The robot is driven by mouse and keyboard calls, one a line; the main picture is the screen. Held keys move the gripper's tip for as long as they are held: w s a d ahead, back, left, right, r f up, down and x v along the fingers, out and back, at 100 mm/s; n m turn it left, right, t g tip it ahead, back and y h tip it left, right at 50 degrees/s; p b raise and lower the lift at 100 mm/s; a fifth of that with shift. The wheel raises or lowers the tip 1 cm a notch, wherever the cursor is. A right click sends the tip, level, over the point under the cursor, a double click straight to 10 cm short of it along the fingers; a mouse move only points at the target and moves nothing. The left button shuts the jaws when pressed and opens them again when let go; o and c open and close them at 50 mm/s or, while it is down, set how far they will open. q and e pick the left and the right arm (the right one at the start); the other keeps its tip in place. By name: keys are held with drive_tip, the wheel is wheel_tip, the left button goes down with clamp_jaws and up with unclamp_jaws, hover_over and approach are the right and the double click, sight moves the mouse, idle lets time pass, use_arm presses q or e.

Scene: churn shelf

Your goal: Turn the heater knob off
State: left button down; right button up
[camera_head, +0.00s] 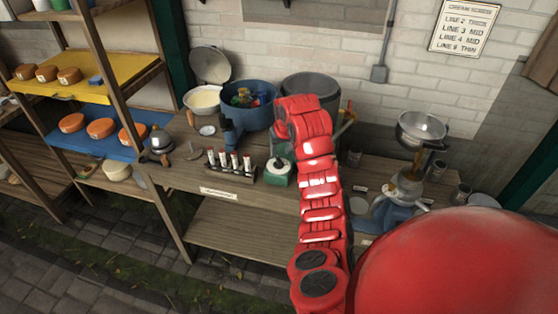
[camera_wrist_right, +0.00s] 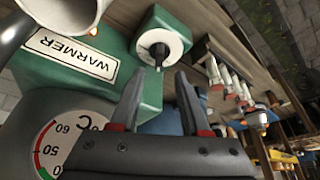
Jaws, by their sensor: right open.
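The heater is a green box (camera_wrist_right: 125,45) with a WARMER label (camera_wrist_right: 70,55) in the right wrist view, where it appears tilted. Its knob (camera_wrist_right: 160,52) is a dark piece on a round white dial. In the head view the green heater (camera_head: 279,181) stands on the wooden bench, with the white dial (camera_head: 278,165) facing up. My right gripper (camera_wrist_right: 162,76) is open, its two fingertips just short of the knob, one to each side in the picture. I cannot tell whether they touch it. In the head view my red right arm hides its fingers. My left gripper is not in view.
A rack of several small vials (camera_head: 230,164) stands left of the heater. A blue tub (camera_head: 262,116) and a grey pot (camera_head: 311,88) stand behind. A round temperature gauge (camera_wrist_right: 72,135) shows close to the right gripper. A steel bowl (camera_head: 422,128) is at right.

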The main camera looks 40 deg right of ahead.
sight(279, 159)
drive_tip(key=p+x, duration=0.1)
drive_tip(key=x, duration=0.3)
drive_tip(key=shift+w+d+f, duration=0.1)
drive_tip(key=shift+w+f, duration=0.1)
drive_tip(key=shift+f, duration=0.05)
drive_tip(key=shift+x, duration=0.95)
clamp_jaws()
